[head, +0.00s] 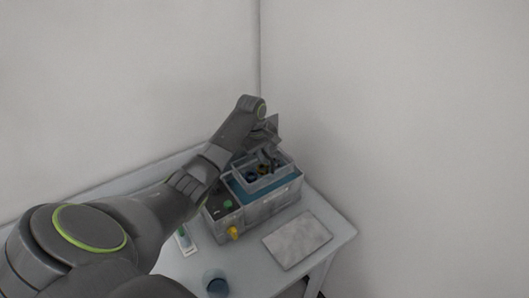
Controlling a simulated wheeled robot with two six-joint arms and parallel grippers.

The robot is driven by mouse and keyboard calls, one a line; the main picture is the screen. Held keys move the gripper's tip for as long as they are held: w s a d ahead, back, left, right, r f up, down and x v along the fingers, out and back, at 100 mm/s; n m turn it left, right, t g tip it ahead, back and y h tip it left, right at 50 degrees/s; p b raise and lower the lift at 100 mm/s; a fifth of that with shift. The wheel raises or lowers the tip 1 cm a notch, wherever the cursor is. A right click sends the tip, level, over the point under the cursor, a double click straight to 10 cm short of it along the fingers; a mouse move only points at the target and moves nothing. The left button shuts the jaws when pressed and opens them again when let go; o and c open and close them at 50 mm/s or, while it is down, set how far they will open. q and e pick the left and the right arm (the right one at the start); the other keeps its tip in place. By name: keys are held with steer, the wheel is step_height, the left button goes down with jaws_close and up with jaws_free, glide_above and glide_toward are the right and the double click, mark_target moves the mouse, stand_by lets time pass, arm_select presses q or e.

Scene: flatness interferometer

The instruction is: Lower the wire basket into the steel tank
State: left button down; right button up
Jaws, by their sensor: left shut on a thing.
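The steel tank (272,208) stands on the table with blue liquid showing inside. The wire basket (266,181) is a grey open box at the tank's top, its rim above the liquid; how deep it sits I cannot tell. Small dark and blue items lie in the basket. My left gripper (265,157) reaches over from the left and is shut on the basket near its back side. The fingertips are small and partly hidden by the basket and my arm. My right gripper is not in view.
A control box with a green knob (228,204) and a yellow part (233,232) adjoins the tank's left side. A flat grey plate (297,240) lies at right front. A bluish cup (216,284) stands at the front. A small white strip (186,241) lies left. Walls close the back.

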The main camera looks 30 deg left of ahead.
mark_target(263, 169)
arm_select(q)
steer(key=shift+a+f, duration=0.1)
steer(key=shift+f, duration=1.4)
step_height(263, 169, down, 3)
steer(key=b, duration=0.3)
steer(key=shift+f, duration=0.1)
steer(key=shift+f+b, duration=1.25)
steer(key=shift+f, duration=1.45)
steer(key=shift+f, duration=0.55)
steer(key=c, duration=1.4)
jaws_free()
